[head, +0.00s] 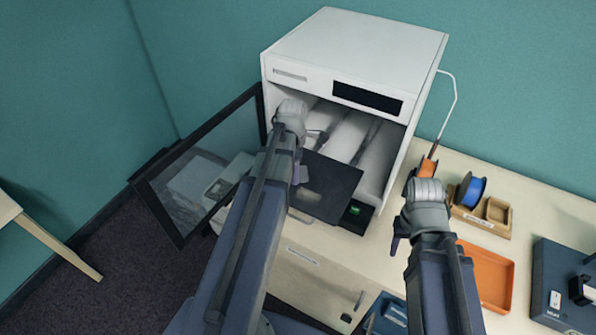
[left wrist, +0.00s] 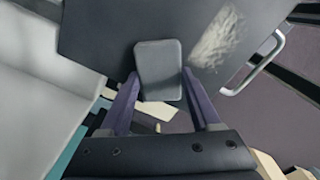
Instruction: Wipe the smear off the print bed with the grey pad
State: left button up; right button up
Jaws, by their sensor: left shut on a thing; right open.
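The dark print bed (head: 338,180) sticks out of the front of the open white printer. In the left wrist view the bed (left wrist: 100,30) carries a pale, streaky smear (left wrist: 219,38) on its right part, near a metal handle. The smear also shows faintly in the head view (head: 309,195). My left gripper (head: 299,173) is over the bed's left side, shut on the grey pad (left wrist: 158,62). The pad lies left of the smear in the left wrist view; I cannot tell whether it touches the bed. My right gripper (head: 398,236) is open, right of the printer.
The white printer (head: 355,48) stands on a pale bench, its glass door (head: 205,160) swung open to the left. To the right are an orange spool (head: 427,167), a blue spool (head: 470,190), a wooden holder (head: 490,213), an orange tray (head: 488,272) and a dark blue case (head: 560,272).

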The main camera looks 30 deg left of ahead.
pick_arm(q)
jog(key=shift+a, duration=0.2)
jog(key=shift+w+a+r+p, duration=0.15)
jog(key=shift+r+p, duration=0.55)
jog(key=shift+p, duration=0.2)
jog(key=shift+r+p, duration=0.85)
jog(key=shift+r, duration=0.05)
jog(key=shift+r+p, duration=1.3)
notch_tip(320, 180, up, 3)
jog(key=p, duration=0.3)
